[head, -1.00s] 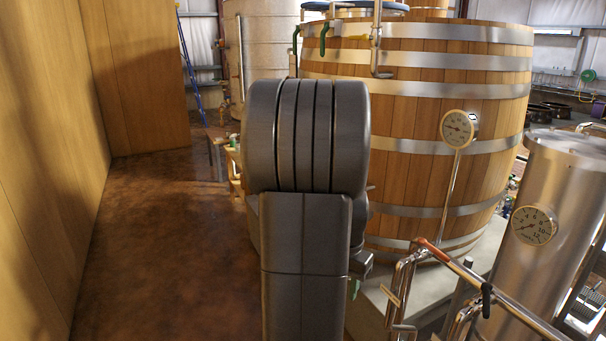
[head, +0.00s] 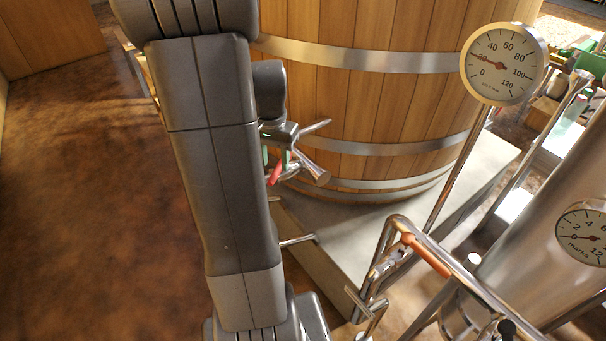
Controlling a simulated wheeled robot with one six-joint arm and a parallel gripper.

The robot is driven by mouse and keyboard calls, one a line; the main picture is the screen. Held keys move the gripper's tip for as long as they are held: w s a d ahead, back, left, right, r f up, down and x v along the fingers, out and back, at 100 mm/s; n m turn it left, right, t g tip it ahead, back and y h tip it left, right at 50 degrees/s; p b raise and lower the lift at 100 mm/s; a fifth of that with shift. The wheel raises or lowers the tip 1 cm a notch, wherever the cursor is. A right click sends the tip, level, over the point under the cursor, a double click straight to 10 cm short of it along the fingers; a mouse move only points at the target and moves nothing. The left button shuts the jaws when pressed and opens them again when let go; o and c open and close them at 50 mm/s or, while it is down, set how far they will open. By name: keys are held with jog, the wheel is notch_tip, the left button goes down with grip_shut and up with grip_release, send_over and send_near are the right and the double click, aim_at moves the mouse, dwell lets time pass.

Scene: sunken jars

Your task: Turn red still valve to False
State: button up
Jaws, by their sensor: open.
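A small red valve handle (head: 274,174) shows low in front of the large wooden vat, beside a short metal pipe fitting (head: 312,172). My gripper (head: 275,161) is open, with green on its fingers. It is right at the red handle, which shows just below the fingertips. I cannot tell whether the handle lies between the fingers or touches them. My arm hides part of the area to the left of the valve.
The wooden vat (head: 365,100) with metal hoops stands on a pale plinth (head: 335,262). A round dial gauge (head: 504,64) is on a slanted stem. Bent metal pipes with an orange-red section (head: 426,255) stand at front right. The brown floor (head: 90,200) is clear at left.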

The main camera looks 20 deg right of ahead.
aim_at(276, 171)
notch_tip(276, 171, down, 2)
jog(key=shift+w+f+b, duration=0.15)
jog(key=shift+f+b, duration=0.05)
jog(key=shift+b, duration=0.35)
jog(key=shift+f, duration=0.3)
jog(key=shift+s+r, duration=0.2)
jog(key=shift+r, duration=0.15)
jog(key=shift+w+f+b, duration=0.1)
jog(key=shift+f+b, duration=0.95)
jog(key=shift+f, duration=0.45)
